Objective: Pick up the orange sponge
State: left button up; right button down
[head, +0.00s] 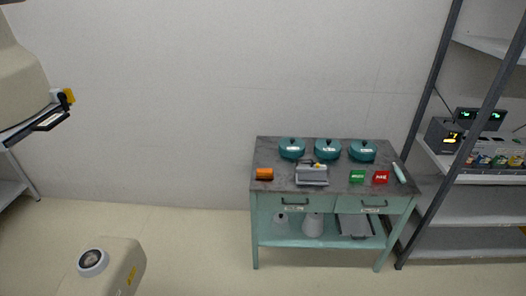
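The orange sponge (264,172) lies near the left edge of the dark grey top of a green workbench (265,155). Its lower part looks dark brown. Nothing touches it that I can see, and there is a gap between it and the grey item to its right.
A tall shelf (480,178) stands right. The floor (195,250) before the bench is clear.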

aim_at(261, 173)
jog(key=i, duration=2.1)
jog(key=z, duration=1.2)
